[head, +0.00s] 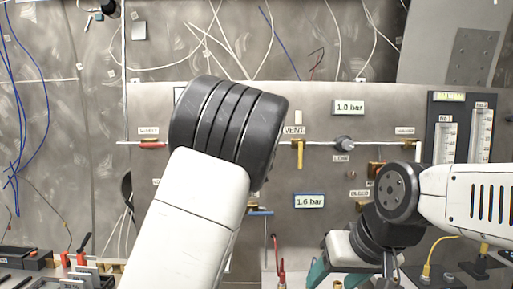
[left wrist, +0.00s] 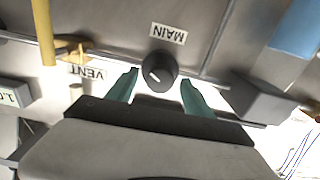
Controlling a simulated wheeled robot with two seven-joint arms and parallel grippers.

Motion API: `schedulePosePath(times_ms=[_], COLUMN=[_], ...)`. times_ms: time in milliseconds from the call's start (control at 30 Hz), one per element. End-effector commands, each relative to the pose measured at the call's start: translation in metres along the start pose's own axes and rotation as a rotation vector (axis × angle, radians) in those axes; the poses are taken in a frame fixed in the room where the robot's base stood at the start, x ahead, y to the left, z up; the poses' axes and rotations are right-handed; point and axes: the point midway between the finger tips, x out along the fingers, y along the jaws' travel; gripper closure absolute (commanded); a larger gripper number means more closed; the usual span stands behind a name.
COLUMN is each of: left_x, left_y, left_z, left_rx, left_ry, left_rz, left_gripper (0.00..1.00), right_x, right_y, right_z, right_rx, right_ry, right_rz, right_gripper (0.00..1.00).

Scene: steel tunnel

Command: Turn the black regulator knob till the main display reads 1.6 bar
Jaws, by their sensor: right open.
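The black regulator knob (left wrist: 158,72) has a light pointer line and sits beside an upside-down MAIN label in the left wrist view. My left gripper (left wrist: 158,94) is open, with one teal finger on each side of the knob and a visible gap to both. In the head view my left arm hides the knob and this gripper. One display (head: 348,107) reads 1.0 bar; a blue-edged display (head: 310,201) below it reads 1.6 bar. I cannot tell from their labels which is the main one. My right gripper (head: 338,275) is open and low on the right, apart from the knob.
A yellow valve handle (head: 300,153) marked VENT and a grey round knob (head: 344,143) sit on the panel's pipe. Flow tubes (head: 463,130) stand at the right. A red-handled valve (head: 152,145) is at the left. A bench with terminals and leads runs along the bottom.

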Motion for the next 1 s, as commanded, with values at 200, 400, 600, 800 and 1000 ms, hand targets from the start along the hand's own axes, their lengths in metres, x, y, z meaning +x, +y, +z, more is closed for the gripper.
schedulePosePath(times_ms=[200, 400, 600, 800, 1000], left_x=[0.000, -0.010, -0.040, -0.065, -0.077], left_y=[0.000, 0.001, 0.002, 0.002, 0.001], left_z=[0.000, -0.001, -0.001, -0.001, 0.000], left_rx=[-0.001, -0.003, -0.003, -0.002, -0.001], left_ry=[0.000, 0.001, 0.000, 0.001, -0.001], left_rz=[0.000, 0.001, 0.004, 0.003, 0.001], left_gripper=[0.41, 0.41, 0.41, 0.41, 0.41], right_x=[0.000, 0.000, 0.000, 0.000, 0.000], right_y=[0.000, 0.000, 0.000, 0.000, 0.000], right_z=[0.000, 0.000, 0.000, 0.000, 0.000], right_rx=[0.000, 0.000, 0.000, 0.000, 0.000], right_ry=[0.000, 0.000, 0.000, 0.000, 0.000], right_rz=[0.000, 0.000, 0.000, 0.000, 0.000], right_gripper=[0.41, 0.41, 0.41, 0.41, 0.41])
